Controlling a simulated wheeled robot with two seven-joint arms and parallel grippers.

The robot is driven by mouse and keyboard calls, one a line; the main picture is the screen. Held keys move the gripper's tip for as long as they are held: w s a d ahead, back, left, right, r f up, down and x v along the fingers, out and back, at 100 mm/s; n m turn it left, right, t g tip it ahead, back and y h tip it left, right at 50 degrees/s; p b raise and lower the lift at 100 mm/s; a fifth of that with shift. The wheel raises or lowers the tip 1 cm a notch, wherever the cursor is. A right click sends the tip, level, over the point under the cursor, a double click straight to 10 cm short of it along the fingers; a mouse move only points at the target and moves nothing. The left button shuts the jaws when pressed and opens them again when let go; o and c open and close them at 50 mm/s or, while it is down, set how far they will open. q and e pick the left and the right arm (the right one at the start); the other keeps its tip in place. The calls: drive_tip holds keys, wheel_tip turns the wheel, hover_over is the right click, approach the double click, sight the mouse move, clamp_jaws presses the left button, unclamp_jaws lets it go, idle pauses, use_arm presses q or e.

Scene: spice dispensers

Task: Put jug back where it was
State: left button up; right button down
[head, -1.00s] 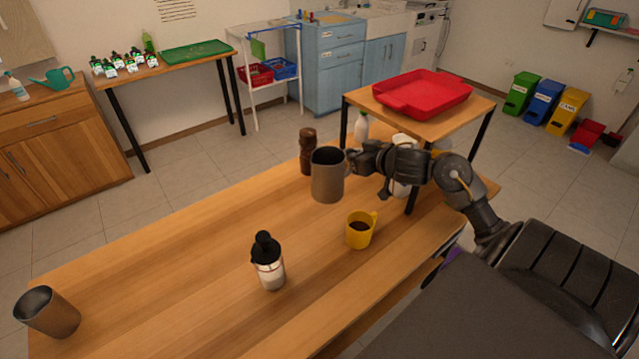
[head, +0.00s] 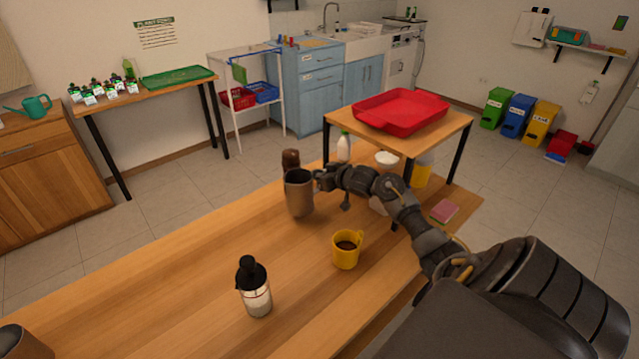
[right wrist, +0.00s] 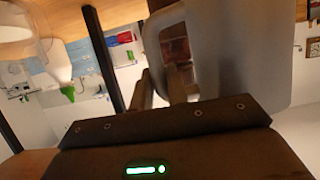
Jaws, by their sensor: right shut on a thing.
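The grey metal jug (head: 299,198) is upright over the far part of the wooden table, just in front of a brown pepper mill (head: 291,158). My right gripper (head: 322,180) is shut on the jug's handle side, from the right. I cannot tell whether the jug's base touches the table. In the right wrist view the jug (right wrist: 240,50) fills the upper right, with the fingers (right wrist: 165,85) at its handle.
A yellow mug (head: 346,252) with dark liquid and a black-topped dispenser (head: 256,296) stand nearer. A raised stand with a red tray (head: 372,118) is to the right. The table's left middle is clear.

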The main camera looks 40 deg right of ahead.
wheel_tip(320, 180, down, 3)
drive_tip(key=shift+w+f+p, duration=0.1)
drive_tip(key=shift+p, duration=0.25)
drive_tip(key=c, duration=1.8)
unclamp_jaws()
drive_tip(key=shift+f, duration=0.2)
drive_tip(key=o, duration=0.4)
drive_tip(key=shift+o, duration=0.2)
drive_tip(key=shift+r, duration=0.1)
drive_tip(key=shift+r, duration=0.15)
drive_tip(key=v, duration=1.2)
